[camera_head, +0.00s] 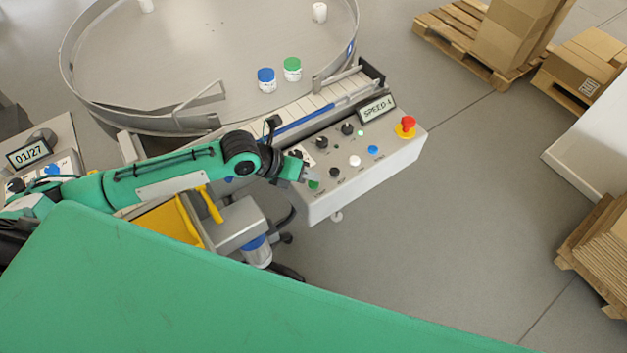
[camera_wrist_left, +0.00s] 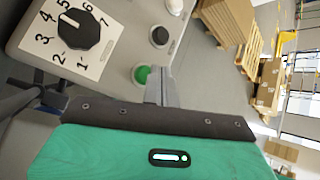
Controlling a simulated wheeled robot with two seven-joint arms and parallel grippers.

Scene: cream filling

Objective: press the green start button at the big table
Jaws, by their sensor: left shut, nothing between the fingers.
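The green start button (camera_head: 313,185) is on the near left corner of the white control panel (camera_head: 385,157), beside the big round table (camera_head: 180,55). My left gripper (camera_head: 308,176) is at this corner, its fingers close together with nothing between them. In the left wrist view the green button (camera_wrist_left: 142,75) shows just left of the shut fingertips (camera_wrist_left: 158,72). I cannot tell whether the fingertips touch the button or hover over the panel. My right gripper is not in view.
The panel also has black knobs (camera_head: 347,129), a white button (camera_head: 355,161), a blue button (camera_head: 373,150), a red emergency stop (camera_head: 405,127) and a speed display (camera_head: 376,109). White jars with blue (camera_head: 266,80) and green (camera_head: 292,69) lids stand on the table.

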